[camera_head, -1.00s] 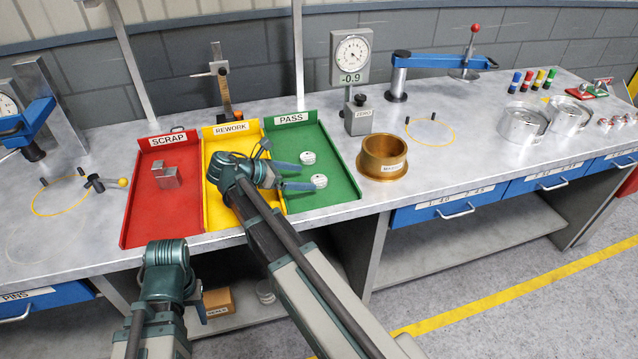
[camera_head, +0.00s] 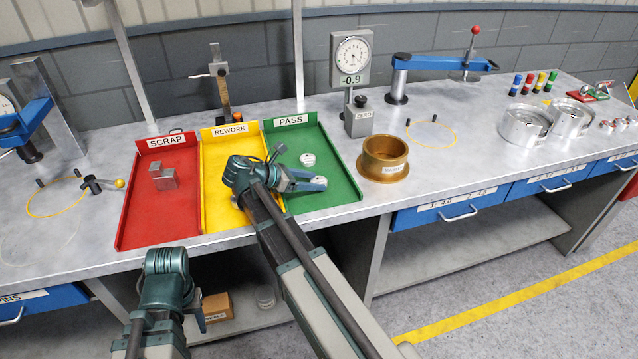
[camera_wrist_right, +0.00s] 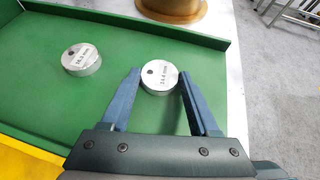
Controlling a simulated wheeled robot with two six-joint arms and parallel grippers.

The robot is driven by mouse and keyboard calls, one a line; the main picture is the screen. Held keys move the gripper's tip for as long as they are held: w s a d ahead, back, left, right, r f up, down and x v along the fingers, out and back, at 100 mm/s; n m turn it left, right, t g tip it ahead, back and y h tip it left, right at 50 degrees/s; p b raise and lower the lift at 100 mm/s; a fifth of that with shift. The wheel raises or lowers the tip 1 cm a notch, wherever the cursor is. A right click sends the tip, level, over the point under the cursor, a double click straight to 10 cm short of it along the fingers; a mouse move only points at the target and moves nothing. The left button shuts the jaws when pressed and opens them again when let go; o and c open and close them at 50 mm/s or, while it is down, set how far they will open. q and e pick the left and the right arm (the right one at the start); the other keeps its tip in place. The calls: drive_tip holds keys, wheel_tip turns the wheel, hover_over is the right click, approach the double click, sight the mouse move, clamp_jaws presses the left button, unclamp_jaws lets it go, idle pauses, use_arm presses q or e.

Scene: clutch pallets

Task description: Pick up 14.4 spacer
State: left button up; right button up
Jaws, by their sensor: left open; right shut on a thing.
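The spacer whose label looks like 14.4 mm (camera_wrist_right: 160,88) is a short silver disc with a dark hole, on the green PASS tray (camera_head: 338,170). My right gripper (camera_wrist_right: 158,76) is shut on its sides, one finger left and one right. In the head view my right gripper (camera_head: 304,172) hides much of that spacer. A second silver spacer (camera_wrist_right: 81,60) lies to the left in the wrist view, apart from the fingers; it also shows in the head view (camera_head: 307,160). My left gripper (camera_head: 196,306) is open and empty, low in front of the bench, its fingers only partly seen.
The yellow REWORK tray (camera_head: 215,205) and red SCRAP tray (camera_head: 150,225) adjoin the green tray. A metal block (camera_head: 163,178) sits in the red one. A brass ring (camera_head: 383,160) stands right of the green tray, with a dial gauge (camera_head: 352,60) behind.

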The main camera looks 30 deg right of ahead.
clamp_jaws()
drive_tip(key=shift+r, duration=0.1)
drive_tip(key=shift+r+p, duration=0.6)
drive_tip(key=shift+p, duration=0.05)
wheel_tip(320, 180, up, 3)
drive_tip(key=p, duration=0.3)
drive_tip(key=s+a, duration=0.3)
drive_tip(key=s, duration=0.4)
drive_tip(key=s+a, duration=0.4)
drive_tip(key=s, duration=0.3)
drive_tip(key=shift+a+r+p, duration=0.25)
drive_tip(key=shift+r+p, duration=0.05)
drive_tip(key=shift+p, duration=0.05)
